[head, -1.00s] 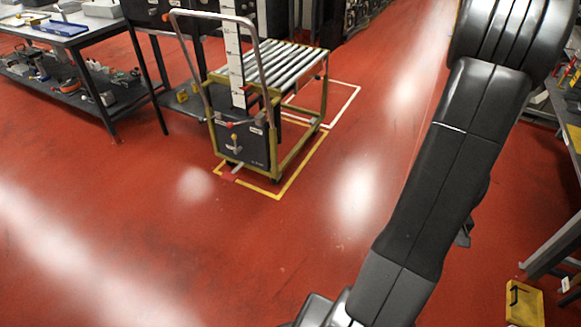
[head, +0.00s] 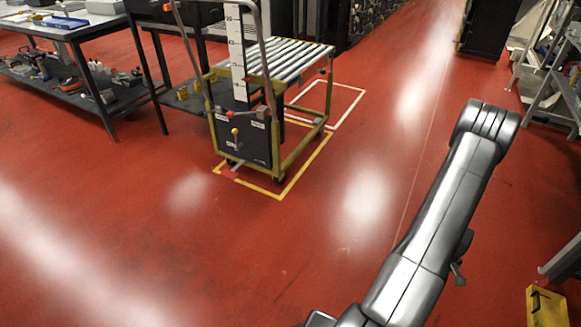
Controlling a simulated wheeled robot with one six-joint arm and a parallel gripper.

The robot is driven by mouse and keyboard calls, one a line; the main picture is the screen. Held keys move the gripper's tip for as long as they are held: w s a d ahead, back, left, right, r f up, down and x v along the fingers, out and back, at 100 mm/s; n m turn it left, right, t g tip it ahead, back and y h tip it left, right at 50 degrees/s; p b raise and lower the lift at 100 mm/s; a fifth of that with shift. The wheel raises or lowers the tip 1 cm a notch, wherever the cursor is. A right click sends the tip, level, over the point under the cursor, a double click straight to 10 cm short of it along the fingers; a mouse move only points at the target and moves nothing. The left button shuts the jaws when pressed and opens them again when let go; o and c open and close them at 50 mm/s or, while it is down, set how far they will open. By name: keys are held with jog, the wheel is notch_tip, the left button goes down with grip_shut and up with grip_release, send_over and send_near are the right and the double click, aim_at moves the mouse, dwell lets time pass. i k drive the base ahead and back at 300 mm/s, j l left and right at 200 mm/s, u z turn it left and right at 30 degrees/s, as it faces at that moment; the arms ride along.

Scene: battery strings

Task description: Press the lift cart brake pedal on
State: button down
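The lift cart (head: 296,62) has a yellow frame, a roller top and a tall grey handle. It stands inside a yellow floor outline in the upper middle of the head view. Whether the pedal is up or down is too small to tell. My arm rises at the right, well apart from the cart. My gripper's fingers cannot be made out.
A workbench (head: 60,32) with tools on its lower shelf stands at the left. A white floor outline (head: 352,108) lies behind the cart. A yellow box (head: 546,306) sits at the lower right. The red floor (head: 200,250) before the cart is clear.

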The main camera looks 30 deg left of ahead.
aim_at(231, 174)
jog(key=k, duration=0.65)
jog(key=u, duration=1.75)
jog(key=i+l, duration=0.1)
jog(key=i, duration=1.1)
jog(key=i+l, duration=0.1)
jog(key=i, duration=1.15)
